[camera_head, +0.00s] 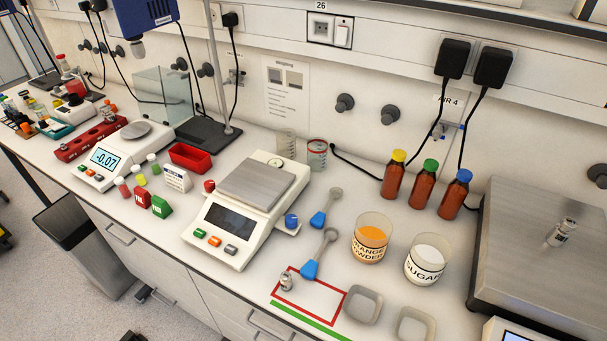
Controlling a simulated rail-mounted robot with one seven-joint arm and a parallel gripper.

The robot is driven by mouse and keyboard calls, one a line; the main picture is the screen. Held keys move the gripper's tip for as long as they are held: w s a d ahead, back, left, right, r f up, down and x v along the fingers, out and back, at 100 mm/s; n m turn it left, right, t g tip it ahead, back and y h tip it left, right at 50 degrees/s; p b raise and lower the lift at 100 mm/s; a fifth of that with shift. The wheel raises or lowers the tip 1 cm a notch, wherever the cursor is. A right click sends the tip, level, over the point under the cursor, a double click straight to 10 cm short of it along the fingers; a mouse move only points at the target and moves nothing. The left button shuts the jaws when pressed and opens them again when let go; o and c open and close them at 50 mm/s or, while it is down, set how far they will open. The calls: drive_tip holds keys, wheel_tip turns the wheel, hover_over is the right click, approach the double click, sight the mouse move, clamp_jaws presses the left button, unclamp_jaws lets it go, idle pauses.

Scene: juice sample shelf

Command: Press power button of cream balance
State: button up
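A cream balance (248,212) with a square steel pan stands on the bench in the middle of the head view. Its display (230,222) is dark. Along its sloped front are a green button (199,233), an orange button (215,241) and a dark grey button (231,250). Which one is the power button cannot be read at this size. A red knob sits at its left side and a blue knob at its right. Nothing covers the buttons. My gripper is not in view.
A second, whiter balance (106,158) at left reads -0.07. A red tray (190,157), blue-handled scoops (311,268), orange powder jar (371,240), sugar jar (427,260) and brown bottles (424,183) stand around. A large steel platform (540,258) is at right. The front edge before the cream balance is clear.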

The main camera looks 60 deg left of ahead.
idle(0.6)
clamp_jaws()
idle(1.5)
